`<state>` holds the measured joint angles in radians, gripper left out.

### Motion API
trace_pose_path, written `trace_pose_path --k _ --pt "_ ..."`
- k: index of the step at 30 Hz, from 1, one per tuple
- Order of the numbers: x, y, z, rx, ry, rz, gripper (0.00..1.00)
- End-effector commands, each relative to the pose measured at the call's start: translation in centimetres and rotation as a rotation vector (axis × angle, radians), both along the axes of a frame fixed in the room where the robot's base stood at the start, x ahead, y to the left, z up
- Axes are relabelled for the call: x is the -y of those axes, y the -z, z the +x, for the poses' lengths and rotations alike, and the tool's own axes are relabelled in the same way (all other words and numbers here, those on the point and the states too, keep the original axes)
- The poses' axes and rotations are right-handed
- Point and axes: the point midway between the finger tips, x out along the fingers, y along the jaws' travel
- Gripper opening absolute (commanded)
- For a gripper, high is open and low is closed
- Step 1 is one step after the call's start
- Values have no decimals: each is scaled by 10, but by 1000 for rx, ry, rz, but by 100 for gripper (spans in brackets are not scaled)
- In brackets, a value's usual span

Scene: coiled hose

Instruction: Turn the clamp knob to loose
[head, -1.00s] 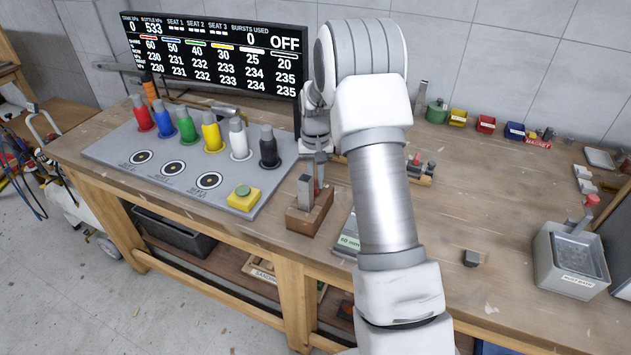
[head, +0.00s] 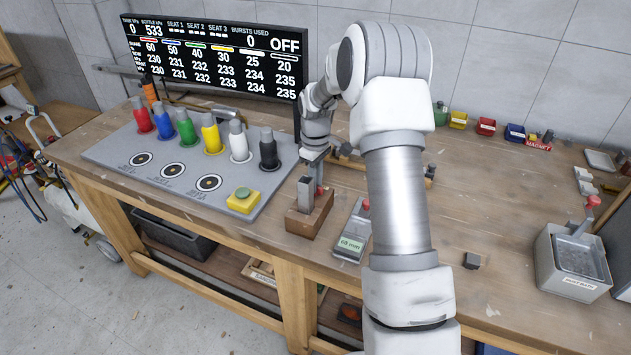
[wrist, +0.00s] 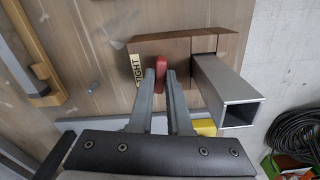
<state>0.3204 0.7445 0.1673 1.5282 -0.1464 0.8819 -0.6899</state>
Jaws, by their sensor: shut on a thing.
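The wooden clamp block (head: 309,222) stands on the bench in the head view, with a grey metal piece rising from it. In the wrist view the block (wrist: 170,45) holds a square grey tube (wrist: 222,85). The red clamp knob (wrist: 160,70) sits on the block's face, beside a pale label that seems to read "TIGHT" (wrist: 136,70). My gripper (wrist: 161,82) is shut on the knob, one finger on each side of it. In the head view my gripper (head: 317,172) reaches down over the block and partly hides the knob.
A grey device marked "60 mm" (head: 352,243) lies right of the block. A display (head: 215,55) stands behind.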

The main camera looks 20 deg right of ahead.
Motion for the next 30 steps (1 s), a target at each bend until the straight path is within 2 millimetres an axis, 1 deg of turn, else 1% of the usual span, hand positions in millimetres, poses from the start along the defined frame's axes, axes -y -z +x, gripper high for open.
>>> trace_pose_path --k 6,12,29,30 --pt "0 -1 0 1 -124 0 0" --pt "0 -1 1 1 -186 0 0" --pt "0 -1 1 2 -213 -1 0" --pt "0 -1 1 2 -212 -1 23"
